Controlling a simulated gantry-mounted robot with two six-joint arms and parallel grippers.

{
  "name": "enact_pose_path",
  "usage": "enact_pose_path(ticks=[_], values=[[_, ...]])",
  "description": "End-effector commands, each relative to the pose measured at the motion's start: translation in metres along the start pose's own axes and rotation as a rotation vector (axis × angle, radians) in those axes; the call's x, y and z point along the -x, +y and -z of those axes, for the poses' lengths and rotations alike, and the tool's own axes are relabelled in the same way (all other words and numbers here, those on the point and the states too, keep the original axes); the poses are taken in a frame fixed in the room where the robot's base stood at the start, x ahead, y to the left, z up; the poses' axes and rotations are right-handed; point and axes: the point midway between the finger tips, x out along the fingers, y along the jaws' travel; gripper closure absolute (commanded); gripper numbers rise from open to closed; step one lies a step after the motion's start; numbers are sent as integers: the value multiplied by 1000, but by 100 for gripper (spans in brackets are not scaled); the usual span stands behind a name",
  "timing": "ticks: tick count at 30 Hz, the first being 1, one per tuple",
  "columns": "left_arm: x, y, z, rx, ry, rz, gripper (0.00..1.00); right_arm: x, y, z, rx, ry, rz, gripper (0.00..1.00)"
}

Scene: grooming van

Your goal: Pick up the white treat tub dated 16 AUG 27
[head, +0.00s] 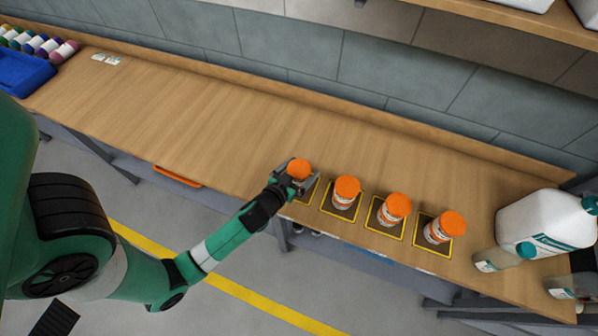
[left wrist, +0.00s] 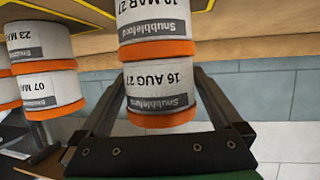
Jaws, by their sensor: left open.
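The white tub with an orange lid dated 16 AUG 27 (left wrist: 160,92) appears upside down in the left wrist view, between my left gripper's fingers (left wrist: 160,76). It sits on another white tub, whose label reads MAR 27 (left wrist: 152,22); the day is cut off. In the head view the 16 AUG 27 tub's orange lid (head: 298,168) shows at the left end of the row. My left gripper (head: 299,180) is open around it; I cannot tell whether the fingers touch it. My right gripper is not in view.
Similar orange-lidded stacks stand to the right on yellow-edged mats: one (head: 346,189), another (head: 397,207) and a third (head: 445,227). A large white jug (head: 540,222) and clear bottles (head: 492,262) are farther right.

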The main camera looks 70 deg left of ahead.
Motion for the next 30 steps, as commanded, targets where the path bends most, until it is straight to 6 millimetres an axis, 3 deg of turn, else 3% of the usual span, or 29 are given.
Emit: enact_pose_path(ticks=[3,10,22,30], values=[[-15,0,0,0,1,0,0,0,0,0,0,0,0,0],[-17,0,0,0,0,0,0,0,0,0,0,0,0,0],[-17,0,0,0,0,0,70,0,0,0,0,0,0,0],[-16,0,2,0,1,-1,73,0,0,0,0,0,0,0]])
